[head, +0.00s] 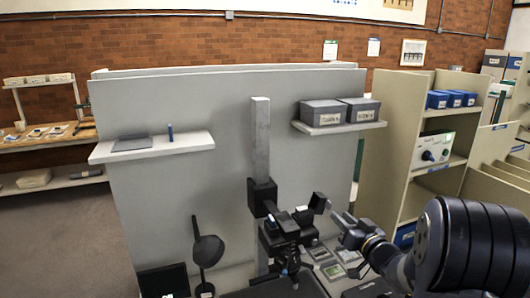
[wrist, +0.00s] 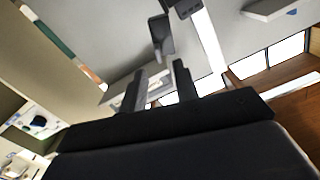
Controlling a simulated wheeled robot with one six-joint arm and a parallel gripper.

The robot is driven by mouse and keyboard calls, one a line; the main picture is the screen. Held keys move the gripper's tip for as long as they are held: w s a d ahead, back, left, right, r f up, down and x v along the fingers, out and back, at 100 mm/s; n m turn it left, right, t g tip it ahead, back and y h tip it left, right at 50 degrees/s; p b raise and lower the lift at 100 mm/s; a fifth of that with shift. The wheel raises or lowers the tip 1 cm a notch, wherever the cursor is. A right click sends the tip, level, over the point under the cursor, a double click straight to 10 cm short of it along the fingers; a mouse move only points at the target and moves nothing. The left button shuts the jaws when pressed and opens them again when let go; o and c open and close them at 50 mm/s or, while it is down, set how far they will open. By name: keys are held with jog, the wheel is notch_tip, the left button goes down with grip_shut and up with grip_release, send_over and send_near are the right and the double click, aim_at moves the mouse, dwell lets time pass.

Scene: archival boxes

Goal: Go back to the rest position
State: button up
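My gripper (wrist: 158,80) shows in the wrist view with its two fingers apart and nothing seen between them. In the head view my arm reaches in from the lower right. Its end is beside a dark copy-stand head on a grey upright column (head: 261,140); the dark parts overlap there and are hard to tell apart. Whether they touch is not clear. The column also shows in the wrist view (wrist: 211,42), beyond the fingers.
Two grey labelled boxes (head: 322,115) (head: 359,111) sit on the right wall shelf (head: 338,129). The left shelf (head: 180,148) holds a flat grey item (head: 131,144) and a small blue item (head: 170,133). A beige shelving unit (head: 397,140) stands at right. Several small items lie below the column.

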aim_at(330, 207)
jog(key=p+x, duration=0.1)
jog(key=x, duration=0.4)
jog(key=shift+w+a, duration=0.15)
jog(key=shift+w, duration=0.05)
jog(key=b+v, duration=0.3)
jog(key=v, duration=0.8)
jog(key=p+x, duration=0.3)
jog(key=x, duration=0.8)
jog(key=shift+w+a, duration=0.1)
jog(key=shift+n, duration=0.4)
jog(key=shift+a+r+n+b, duration=0.2)
jog(key=shift+n+b, duration=0.15)
jog(key=shift+n, duration=0.15)
jog(key=shift+s, duration=0.25)
jog(key=shift+d, duration=0.1)
